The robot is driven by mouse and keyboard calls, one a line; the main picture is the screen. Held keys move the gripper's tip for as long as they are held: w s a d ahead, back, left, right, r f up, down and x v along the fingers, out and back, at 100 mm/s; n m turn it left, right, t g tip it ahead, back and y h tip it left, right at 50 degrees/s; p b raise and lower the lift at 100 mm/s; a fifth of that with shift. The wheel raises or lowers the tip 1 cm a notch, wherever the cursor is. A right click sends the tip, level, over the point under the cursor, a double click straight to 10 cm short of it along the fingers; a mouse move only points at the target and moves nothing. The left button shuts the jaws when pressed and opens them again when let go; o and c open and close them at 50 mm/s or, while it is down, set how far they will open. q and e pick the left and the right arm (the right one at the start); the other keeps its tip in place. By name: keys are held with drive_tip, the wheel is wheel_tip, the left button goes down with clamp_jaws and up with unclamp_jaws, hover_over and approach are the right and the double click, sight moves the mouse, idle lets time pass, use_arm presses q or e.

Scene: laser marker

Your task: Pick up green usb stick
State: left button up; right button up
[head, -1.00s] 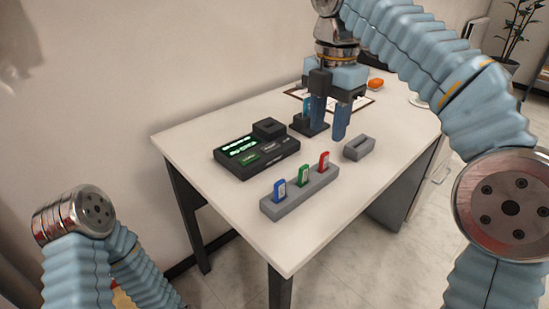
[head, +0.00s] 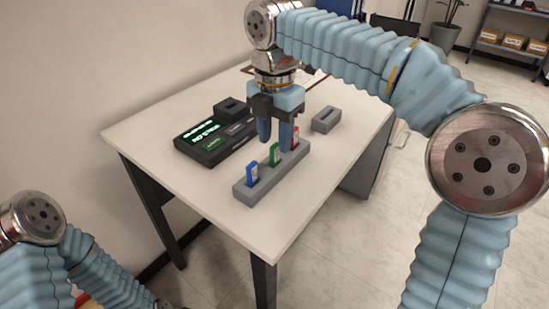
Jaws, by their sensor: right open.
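The green usb stick (head: 274,157) stands upright in the middle of a grey rack (head: 245,196). A blue usb stick (head: 252,174) stands at the near left end and a red usb stick (head: 295,139) at the far right end. My right gripper (head: 275,146) points down, open and empty, with its fingertips just above and around the top of the green stick in the picture. Its right finger partly hides the red stick. I cannot tell the exact depth gap. My left arm shows at the lower left, but its gripper is out of view.
A black marking device (head: 205,152) with a lit green screen stands left of the rack. A small grey block with a slot (head: 326,119) stands to the right. The white table (head: 300,205) is clear in front of the rack.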

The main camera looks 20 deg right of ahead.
sight(275, 145)
wheel_tip(275, 145, down, 4)
drive_tip(key=shift+r, duration=0.25)
clamp_jaws()
drive_tip(key=shift+r, duration=0.55)
wheel_tip(275, 145, up, 3)
drive_tip(key=shift+s+f, duration=0.1)
drive_tip(key=shift+f, duration=0.1)
drive_tip(key=s+d+r, duration=0.5)
drive_tip(key=s+r, duration=0.4)
drive_tip(key=s, duration=0.3)
drive_tip(key=shift+s+d+r, duration=0.2)
drive_tip(key=shift+s, duration=0.2)
